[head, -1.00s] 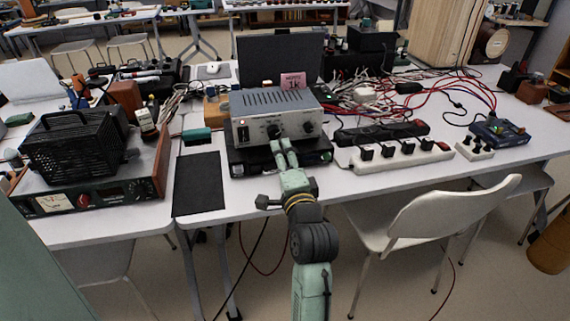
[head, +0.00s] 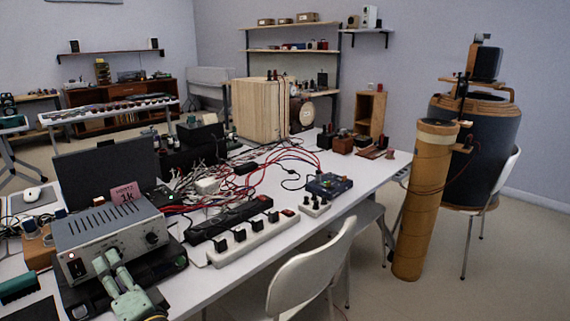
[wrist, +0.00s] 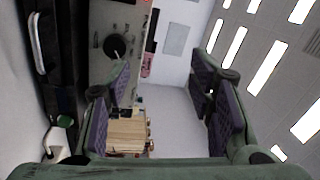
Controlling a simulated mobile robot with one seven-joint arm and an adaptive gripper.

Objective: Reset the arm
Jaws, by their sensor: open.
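My gripper (head: 106,259) is at the lower left of the head view, with its pale green fingers in front of the grey metal box with knobs (head: 108,238). The fingers overlap the box's front panel in the picture; I cannot tell whether they touch it. In the wrist view my gripper (wrist: 160,90) shows its two dark-padded fingers wide apart with nothing held between them. The box's front panel with a black knob (wrist: 114,46) shows beside the left finger in that view. Most of my arm is out of the head view.
Power strips (head: 238,240) and tangled cables lie right of the box on the white table (head: 375,172). A white chair (head: 312,268) stands at the table's front edge. A tall brown cylinder (head: 425,200) stands on the floor at right. Open floor lies between them.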

